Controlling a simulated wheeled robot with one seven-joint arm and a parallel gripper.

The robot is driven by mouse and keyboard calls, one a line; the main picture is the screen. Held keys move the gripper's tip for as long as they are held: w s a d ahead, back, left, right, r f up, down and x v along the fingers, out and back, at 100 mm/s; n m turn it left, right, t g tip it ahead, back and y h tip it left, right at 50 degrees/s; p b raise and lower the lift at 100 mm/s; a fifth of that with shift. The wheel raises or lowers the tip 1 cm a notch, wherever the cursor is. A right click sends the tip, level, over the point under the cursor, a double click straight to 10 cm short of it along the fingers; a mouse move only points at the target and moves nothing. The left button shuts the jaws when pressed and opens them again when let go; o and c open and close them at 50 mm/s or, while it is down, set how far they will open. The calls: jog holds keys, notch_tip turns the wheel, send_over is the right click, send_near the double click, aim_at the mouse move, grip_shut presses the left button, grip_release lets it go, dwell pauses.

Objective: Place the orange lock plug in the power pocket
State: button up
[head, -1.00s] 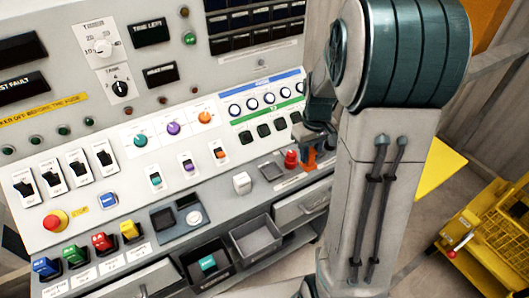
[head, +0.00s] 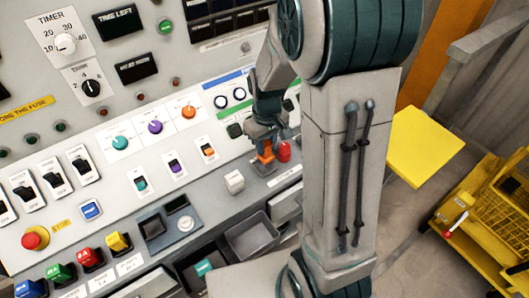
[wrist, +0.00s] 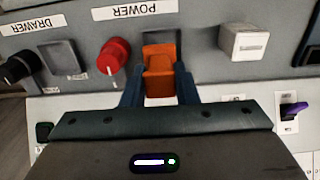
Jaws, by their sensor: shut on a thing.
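My gripper (wrist: 159,88) is shut on the orange lock plug (wrist: 159,72), with a dark blue finger on each side of it. The power pocket (wrist: 162,38) is a dark square recess beside the POWER label in the wrist view. The plug's end overlaps the pocket's near part there; I cannot tell whether it is above the pocket or inside it. In the head view my gripper (head: 265,148) holds the plug (head: 265,154) just left of the red knob, and the pocket is hidden.
A red knob (wrist: 114,56) stands close beside the plug. A white block (wrist: 242,42) stands on the other side, with a gap. A black knob (wrist: 20,66) and a flat grey square (wrist: 63,59) are near the DRAWER label. A tray (head: 250,238) lies below the console.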

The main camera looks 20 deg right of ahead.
jog(key=shift+a+f, duration=0.2)
jog(key=shift+a, duration=0.05)
jog(key=shift+f, duration=1.95)
jog(key=shift+f, duration=0.1)
jog(key=o, duration=1)
